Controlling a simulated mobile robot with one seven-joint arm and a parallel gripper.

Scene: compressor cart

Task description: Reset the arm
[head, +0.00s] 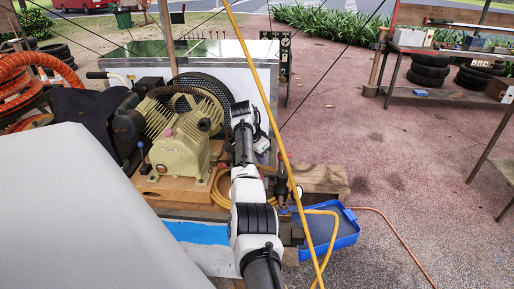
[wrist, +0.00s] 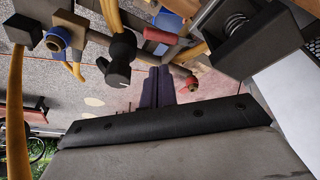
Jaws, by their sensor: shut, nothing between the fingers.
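My arm reaches from the bottom of the head view up over the compressor cart, beside the beige pump (head: 180,152). The fingers cannot be made out in the head view. In the wrist view my gripper (wrist: 159,72) shows as two dark fingers pressed together, with nothing between them. They point toward a cluster of fittings: a black knob (wrist: 121,58), a red handle (wrist: 160,36) and a red cap (wrist: 190,86). The fingers look close to these parts; whether they touch is unclear.
A black block with a spring (wrist: 255,38) is at upper right in the wrist view. A yellow hose (head: 270,110) crosses in front of the cart. A blue tray (head: 345,236) sits right of the arm. Tyres (head: 428,72) stand under a bench; open pavement lies between.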

